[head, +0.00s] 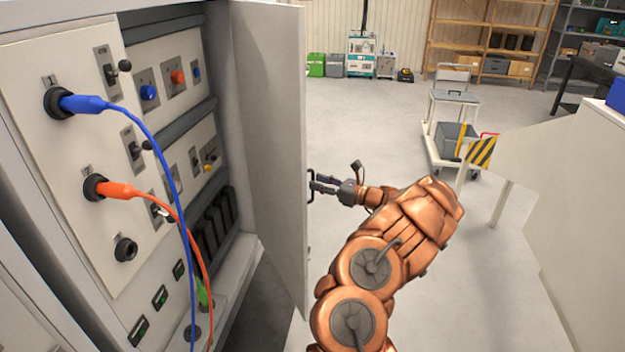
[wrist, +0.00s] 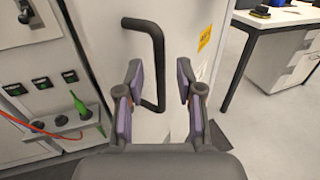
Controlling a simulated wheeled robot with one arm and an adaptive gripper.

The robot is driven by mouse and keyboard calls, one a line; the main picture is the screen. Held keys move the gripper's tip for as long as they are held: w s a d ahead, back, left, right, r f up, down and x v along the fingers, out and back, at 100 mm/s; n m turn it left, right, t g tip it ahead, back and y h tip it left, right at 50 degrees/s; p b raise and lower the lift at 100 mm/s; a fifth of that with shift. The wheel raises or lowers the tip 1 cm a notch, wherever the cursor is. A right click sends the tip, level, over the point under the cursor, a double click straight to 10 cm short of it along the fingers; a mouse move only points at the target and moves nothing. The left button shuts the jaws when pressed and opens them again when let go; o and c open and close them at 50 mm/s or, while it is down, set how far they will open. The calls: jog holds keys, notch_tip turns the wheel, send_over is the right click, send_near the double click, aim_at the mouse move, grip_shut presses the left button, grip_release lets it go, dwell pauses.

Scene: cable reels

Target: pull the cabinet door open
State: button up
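The white cabinet door (head: 268,130) stands swung out from the cabinet (head: 225,270), with the panels inside exposed. Its dark bar handle (head: 310,186) is on the door's outer face; it shows larger in the wrist view (wrist: 157,50). My gripper (head: 318,184) is at the handle on the right side of the door. In the wrist view my gripper (wrist: 161,78) has its two fingers spread, with the handle's lower part showing in the gap, nearer the left finger. I cannot tell whether a finger touches it.
A blue cable (head: 150,130) and an orange cable (head: 178,215) hang from the cabinet's front panel. A white cart (head: 453,96) stands at the back right, near a yellow-black striped part (head: 482,152). A white surface (head: 580,200) lies right. Floor behind my arm is clear.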

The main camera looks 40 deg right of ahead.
jog(key=shift+x, duration=1.35)
grip_shut()
